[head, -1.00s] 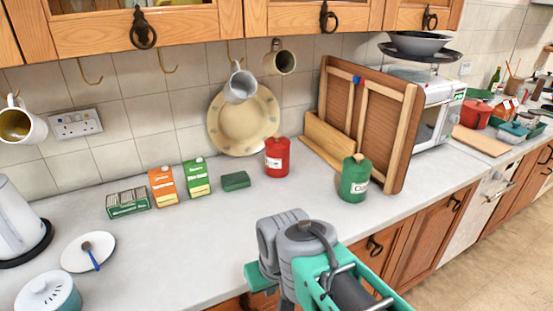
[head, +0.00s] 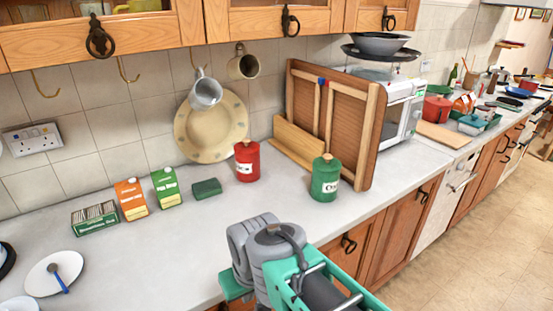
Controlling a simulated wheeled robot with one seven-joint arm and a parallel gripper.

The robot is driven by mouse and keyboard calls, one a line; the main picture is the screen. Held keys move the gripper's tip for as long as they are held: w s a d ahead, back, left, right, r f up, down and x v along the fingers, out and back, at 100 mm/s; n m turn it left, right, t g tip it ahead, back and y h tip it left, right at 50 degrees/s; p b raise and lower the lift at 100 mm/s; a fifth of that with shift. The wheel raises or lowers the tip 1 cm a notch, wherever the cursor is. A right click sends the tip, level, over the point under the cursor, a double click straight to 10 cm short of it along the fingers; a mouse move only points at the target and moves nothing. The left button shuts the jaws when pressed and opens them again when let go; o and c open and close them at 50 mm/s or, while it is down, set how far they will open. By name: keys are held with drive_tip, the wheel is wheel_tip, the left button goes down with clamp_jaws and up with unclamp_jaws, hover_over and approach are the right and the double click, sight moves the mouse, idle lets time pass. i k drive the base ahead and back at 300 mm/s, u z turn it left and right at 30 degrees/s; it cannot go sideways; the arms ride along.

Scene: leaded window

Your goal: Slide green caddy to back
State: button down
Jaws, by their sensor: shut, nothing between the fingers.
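The green caddy (head: 325,179) is a round canister with a wooden knob lid and a white label. It stands upright on the grey-white worktop (head: 285,222) near its front edge, in front of a wooden panelled board (head: 329,117). Bare worktop shows between the caddy and the red canister (head: 247,163) to its left. My arm, grey and teal, rises at the bottom centre below and left of the caddy, apart from it in the picture. The fingers of my gripper do not show.
Two cartons (head: 131,199), a tea box (head: 95,219) and a dark green block (head: 207,188) stand left along the wall. A plate (head: 211,125) leans behind the red canister. Mugs (head: 205,91) hang above. A microwave (head: 402,116) is right of the board.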

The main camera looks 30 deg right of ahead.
sight(324, 185)
drive_tip(key=z, duration=1.2)
drive_tip(key=k, duration=1.05)
drive_tip(key=u, duration=1.25)
drive_tip(key=i, duration=0.5)
drive_tip(key=z, duration=0.05)
